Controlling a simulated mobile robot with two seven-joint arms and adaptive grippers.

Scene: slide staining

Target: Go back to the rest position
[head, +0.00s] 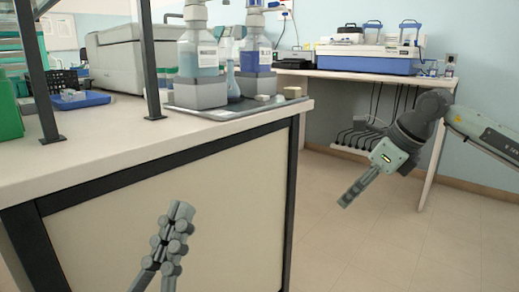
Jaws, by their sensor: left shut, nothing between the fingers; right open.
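My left gripper (178,222) is at the bottom of the head view, in front of the white side panel of the near bench. Its fingers point up and are shut with nothing between them. My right gripper (352,192) is on the right, over open floor, pointing down and to the left. Its arm comes in from the right edge. It holds nothing visible. Its fingers overlap from this angle, so the gap between them is hard to see. Both grippers are apart from the bench items.
A back table (350,74) holds a blue-based device (368,62). The floor (350,250) is clear.

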